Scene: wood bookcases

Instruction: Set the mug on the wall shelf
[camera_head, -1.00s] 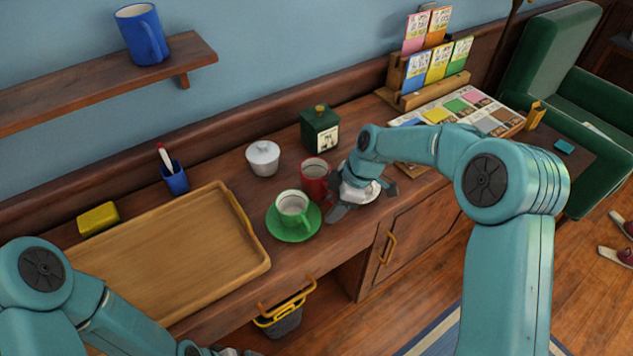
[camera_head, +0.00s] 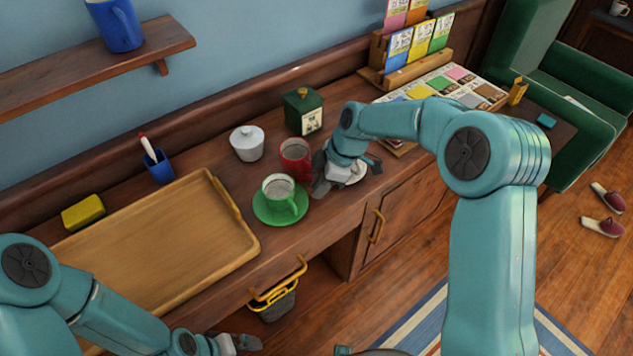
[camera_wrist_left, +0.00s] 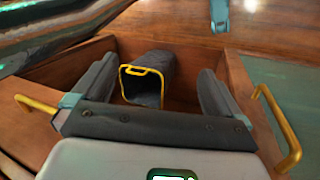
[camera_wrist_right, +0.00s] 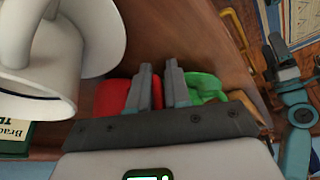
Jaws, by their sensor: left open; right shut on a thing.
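A red mug (camera_head: 295,158) stands on the desk beside a green cup (camera_head: 279,191) on a green saucer (camera_head: 262,214). My right gripper (camera_head: 320,172) is at the red mug's right side. In the right wrist view its fingers (camera_wrist_right: 163,85) are close together against the red mug (camera_wrist_right: 112,97); the exact grip spot is hidden. A white cup (camera_wrist_right: 40,55) on a white saucer (camera_wrist_right: 100,35) is close by. The wall shelf (camera_head: 90,70) is at upper left, with a blue mug (camera_head: 120,25) near its right end. My left gripper (camera_head: 240,343) is open and empty, low before the desk.
A wooden tray (camera_head: 150,240), a yellow block (camera_head: 83,212), a blue pen cup (camera_head: 160,168), a white lidded bowl (camera_head: 247,143) and a green box (camera_head: 304,112) are on the desk. A bin (camera_wrist_left: 145,85) stands below it. The shelf left of the blue mug looks clear.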

